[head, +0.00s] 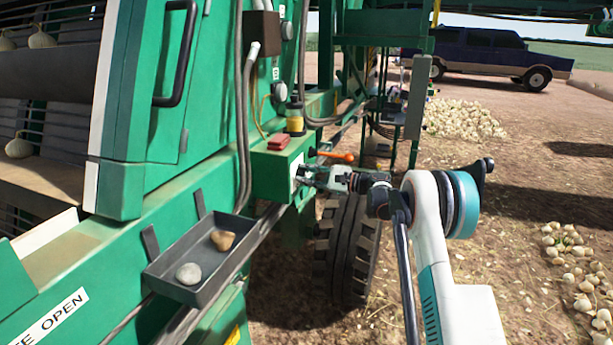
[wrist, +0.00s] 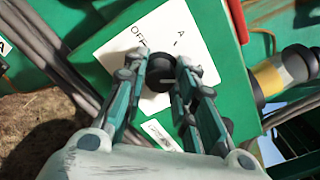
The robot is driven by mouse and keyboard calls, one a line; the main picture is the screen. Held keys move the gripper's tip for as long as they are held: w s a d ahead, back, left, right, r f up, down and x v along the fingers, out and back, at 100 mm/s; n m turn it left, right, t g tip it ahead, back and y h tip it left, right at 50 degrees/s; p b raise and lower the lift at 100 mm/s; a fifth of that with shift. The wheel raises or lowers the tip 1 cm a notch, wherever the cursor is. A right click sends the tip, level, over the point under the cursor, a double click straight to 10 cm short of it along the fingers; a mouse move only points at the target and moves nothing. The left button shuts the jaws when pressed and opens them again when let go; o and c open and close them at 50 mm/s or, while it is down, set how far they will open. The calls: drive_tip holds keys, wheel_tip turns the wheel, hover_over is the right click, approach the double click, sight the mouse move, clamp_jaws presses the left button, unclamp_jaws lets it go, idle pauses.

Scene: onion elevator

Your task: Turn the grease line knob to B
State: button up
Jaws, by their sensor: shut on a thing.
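The grease line knob (wrist: 161,68) is round and dark. It sits on a white label plate (wrist: 193,45) on a green box (head: 270,180). The plate shows "OFF" and "A" in the wrist view; no B can be read, and my fingers cover part of the plate. My gripper (wrist: 160,78) is shut on the knob, one finger on each side. In the head view my gripper (head: 312,177) reaches the box face from the right and hides the knob. The knob's pointing direction cannot be made out.
A yellow and black jar (head: 295,119) and a red block (head: 279,142) stand on the box. An orange-tipped lever (head: 337,156) is just behind my gripper. A grey tray (head: 160,272) with two stones hangs at left. A tyre (head: 347,250) is below my gripper.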

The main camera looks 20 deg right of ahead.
idle(0.4)
drive_tip(key=o, duration=1.1)
drive_tip(key=shift+c, duration=0.2)
drive_tip(key=v, duration=1.2)
